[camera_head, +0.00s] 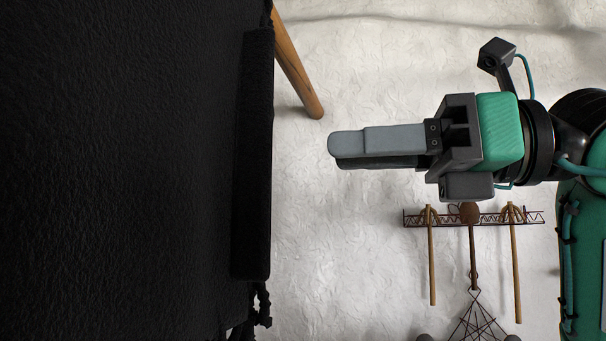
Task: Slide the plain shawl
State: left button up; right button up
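A large black textured cloth, which looks like the plain shawl (120,170), fills the left of the head view. A narrow thicker black strip (253,155) runs down its right edge, with dark knotted tassels (262,305) below. My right gripper (335,146) comes in from the right and points left at the cloth's edge. In the picture a clear gap lies between its fingertips and the cloth. The fingers overlap in this view, so their opening cannot be judged. No cloth shows between them. My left gripper is not in view.
A wooden rod (296,70) sticks out from behind the cloth's upper right edge. A dark rack (490,218) with hanging wooden-handled tools is below my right gripper. A rough white surface (350,260) forms the background, clear between the cloth and the rack.

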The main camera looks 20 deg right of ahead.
jog(key=b+v, duration=0.1)
jog(key=v, duration=0.5)
jog(key=shift+w+a, duration=0.1)
dwell(0.3)
